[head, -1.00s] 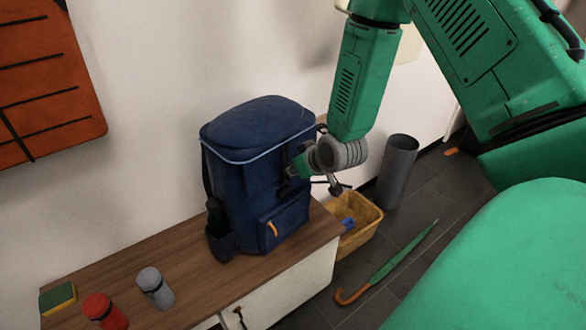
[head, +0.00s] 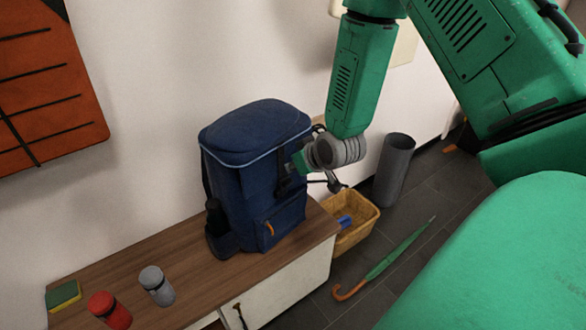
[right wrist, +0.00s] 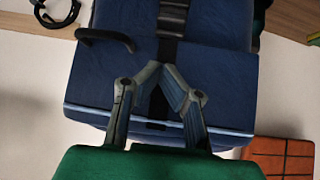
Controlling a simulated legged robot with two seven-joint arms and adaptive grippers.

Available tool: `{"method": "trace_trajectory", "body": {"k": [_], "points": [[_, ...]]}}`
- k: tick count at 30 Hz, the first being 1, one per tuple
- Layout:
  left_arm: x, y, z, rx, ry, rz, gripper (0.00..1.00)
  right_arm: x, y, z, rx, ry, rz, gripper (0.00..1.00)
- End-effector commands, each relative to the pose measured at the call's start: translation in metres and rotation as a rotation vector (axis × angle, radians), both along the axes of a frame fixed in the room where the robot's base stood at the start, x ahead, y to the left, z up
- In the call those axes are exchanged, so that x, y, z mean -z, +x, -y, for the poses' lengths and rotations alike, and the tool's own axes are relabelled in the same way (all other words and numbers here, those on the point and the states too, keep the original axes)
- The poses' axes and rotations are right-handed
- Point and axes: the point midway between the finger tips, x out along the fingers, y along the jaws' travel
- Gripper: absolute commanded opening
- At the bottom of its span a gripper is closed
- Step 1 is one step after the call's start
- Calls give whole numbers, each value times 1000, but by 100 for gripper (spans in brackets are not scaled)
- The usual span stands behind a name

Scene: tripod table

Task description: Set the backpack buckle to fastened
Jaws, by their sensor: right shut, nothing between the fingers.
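The dark blue backpack (head: 250,130) stands upright on the wooden bench top. In the right wrist view its blue face (right wrist: 215,75) fills the middle, with a black strap (right wrist: 171,50) running down it. A ridged black piece (right wrist: 172,15) sits on this strap at the top edge; I cannot tell whether it is the buckle or its state. My right gripper (right wrist: 162,68) is shut and empty, its fingertips together over the strap; contact is unclear. In the head view the right gripper (head: 300,162) is at the backpack's right side, partly hidden by its wrist. My left gripper is not in view.
A yellow basket (head: 352,232), a grey bin (head: 394,170) and a green umbrella (head: 390,258) are on the floor at right.

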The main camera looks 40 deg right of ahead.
Motion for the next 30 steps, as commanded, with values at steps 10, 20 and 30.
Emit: {"method": "trace_trajectory", "body": {"k": [10,20,30], "points": [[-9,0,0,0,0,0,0,-48,-49,-5,0,0,1,0],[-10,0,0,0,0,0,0,-55,-58,-5,0,0,1,0],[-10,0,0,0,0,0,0,-56,-57,-6,0,-2,1,0]]}}
